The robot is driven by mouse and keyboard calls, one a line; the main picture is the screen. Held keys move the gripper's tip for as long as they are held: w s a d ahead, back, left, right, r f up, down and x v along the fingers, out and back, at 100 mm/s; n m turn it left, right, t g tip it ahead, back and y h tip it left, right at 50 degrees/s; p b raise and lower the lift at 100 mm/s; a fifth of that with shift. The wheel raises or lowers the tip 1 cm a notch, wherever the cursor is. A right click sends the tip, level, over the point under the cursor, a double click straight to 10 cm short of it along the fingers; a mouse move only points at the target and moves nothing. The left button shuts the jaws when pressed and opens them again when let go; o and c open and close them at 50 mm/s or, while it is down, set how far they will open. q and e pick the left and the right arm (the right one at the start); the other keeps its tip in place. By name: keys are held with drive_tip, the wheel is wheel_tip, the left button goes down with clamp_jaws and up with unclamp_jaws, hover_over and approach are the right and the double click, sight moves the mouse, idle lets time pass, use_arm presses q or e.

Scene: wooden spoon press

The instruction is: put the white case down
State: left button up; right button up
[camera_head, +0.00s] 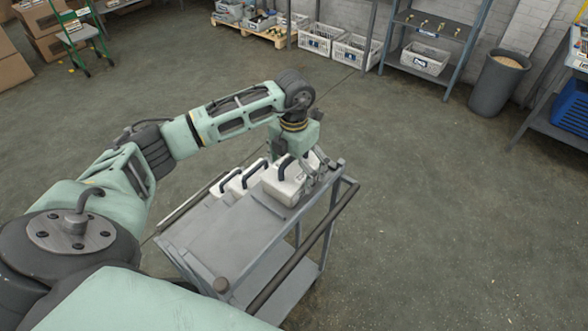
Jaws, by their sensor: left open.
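Several white cases with dark handles stand in a row on top of a grey cart. The rightmost and largest-looking white case (283,188) is near the cart's far right corner. Two more, a middle case (241,185) and a left case (219,190), stand beside it. My left gripper (315,180) is open and points down at the right side of the rightmost case. My wrist hides part of that case, and I cannot tell whether the fingers touch it. My right gripper is not in view.
The grey cart (222,240) has a bare near half, a push bar along its right side and a lower shelf. Open floor surrounds it.

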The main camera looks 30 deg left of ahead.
use_arm(q)
wheel_tip(320, 180, up, 11)
drive_tip(key=b, duration=0.3)
drive_tip(key=shift+w+f, duration=0.1)
drive_tip(key=shift+r, duration=0.55)
